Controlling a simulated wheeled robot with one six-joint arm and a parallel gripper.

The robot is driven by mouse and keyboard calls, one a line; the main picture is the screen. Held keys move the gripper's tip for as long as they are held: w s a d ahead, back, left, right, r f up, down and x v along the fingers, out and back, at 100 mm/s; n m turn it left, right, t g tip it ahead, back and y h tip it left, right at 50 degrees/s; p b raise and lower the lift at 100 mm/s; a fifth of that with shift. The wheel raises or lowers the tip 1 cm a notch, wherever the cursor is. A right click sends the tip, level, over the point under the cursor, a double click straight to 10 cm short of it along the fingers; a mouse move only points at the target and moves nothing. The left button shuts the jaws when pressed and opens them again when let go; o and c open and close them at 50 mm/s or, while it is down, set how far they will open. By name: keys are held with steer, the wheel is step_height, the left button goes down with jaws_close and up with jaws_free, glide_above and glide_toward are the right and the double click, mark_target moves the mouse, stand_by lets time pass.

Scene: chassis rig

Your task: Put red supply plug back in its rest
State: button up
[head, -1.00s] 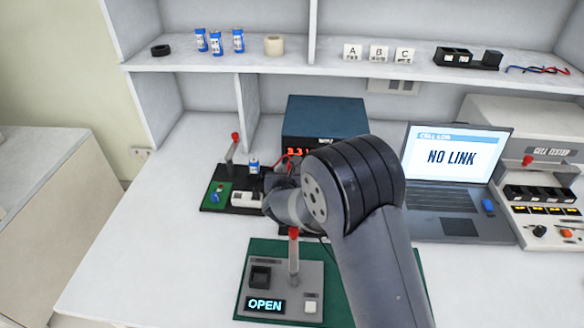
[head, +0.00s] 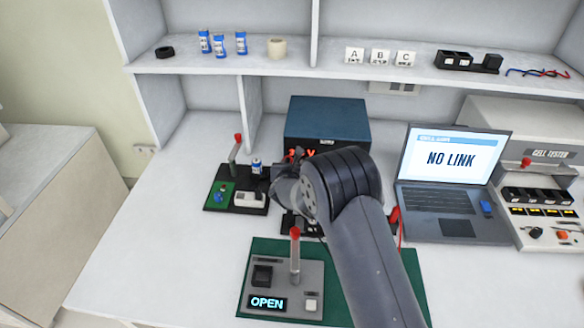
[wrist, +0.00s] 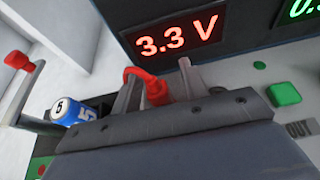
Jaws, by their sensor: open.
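The red supply plug (wrist: 154,90) with its red lead shows in the wrist view, between the two grey fingers of my gripper (wrist: 158,86). The fingers are open around it, and I cannot tell whether either touches it. It is in front of the supply, whose display reads 3.3 V (wrist: 180,36). In the head view, my arm hides most of the gripper and the plug. A bit of red shows beside the blue-topped supply (head: 328,120). I cannot make out the plug's rest, or whether the plug sits in anything.
A board with a red-knobbed lever (head: 237,150) and a blue cell (head: 256,166) stands left of my gripper. A panel reading OPEN (head: 266,302) lies in front on a green mat (head: 262,247). A laptop (head: 450,165) and cell tester (head: 545,165) stand right.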

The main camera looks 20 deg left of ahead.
jaws_close()
stand_by(0.3)
steer(key=shift+r, duration=0.15)
